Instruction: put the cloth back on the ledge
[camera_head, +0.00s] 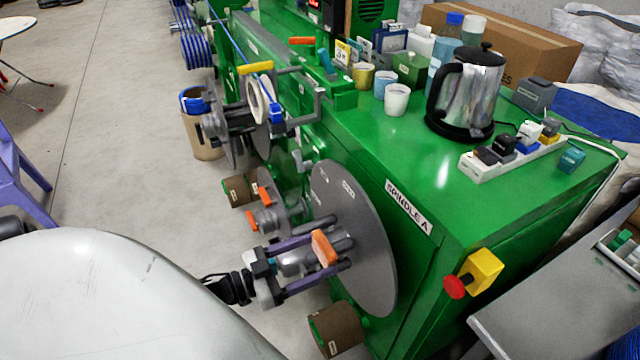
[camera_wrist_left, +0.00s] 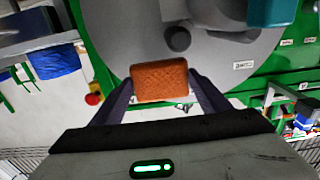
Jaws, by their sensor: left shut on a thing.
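My left gripper (camera_head: 330,256) is in front of the large grey spindle disc (camera_head: 365,225). Its purple fingers are shut on a small orange block-like piece (camera_head: 324,247). In the left wrist view this piece (camera_wrist_left: 160,80) looks rough and orange-brown and sits between the fingertips of the left gripper (camera_wrist_left: 158,88). It is the only thing that could be the folded cloth; I cannot tell its material for certain. It overlaps the disc's hub in view, and I cannot tell whether it touches it. The green machine top (camera_head: 440,170) is above right. My right gripper is not in view.
A kettle (camera_head: 467,92), cups (camera_head: 397,99), bottles and a power strip (camera_head: 515,160) crowd the machine top. A red stop button on a yellow box (camera_head: 474,273) sticks out at right. Smaller orange-handled spindle parts (camera_head: 265,218) are left of the disc.

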